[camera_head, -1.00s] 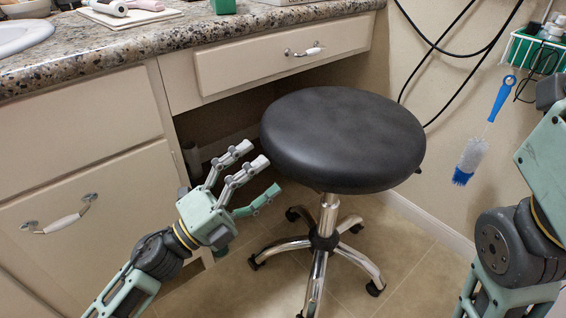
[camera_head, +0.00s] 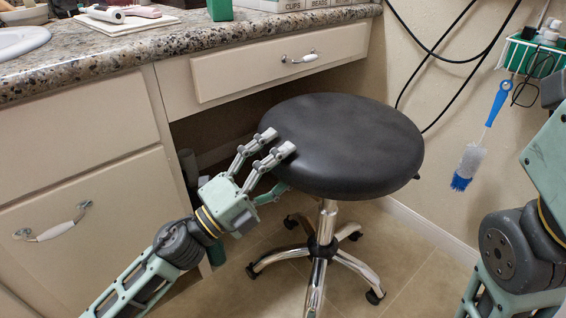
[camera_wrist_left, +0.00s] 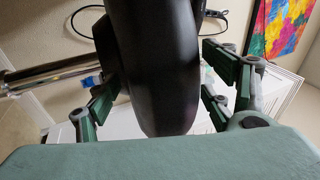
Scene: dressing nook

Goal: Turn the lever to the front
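A small black tip, which may be the lever (camera_head: 417,177), sticks out under the right edge of the stool's seat; most of it is hidden. The stool (camera_head: 345,140) has a round black seat on a chrome column. My left gripper (camera_head: 280,165) is open at the left edge of the seat, two fingers over the top and one below.
A cream cabinet with a drawer (camera_head: 270,70) and granite counter (camera_head: 130,50) stands behind and left of the stool. Black cables (camera_head: 440,60) and a blue brush (camera_head: 480,145) hang on the right wall. The stool's wheeled base (camera_head: 320,250) stands on tiled floor.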

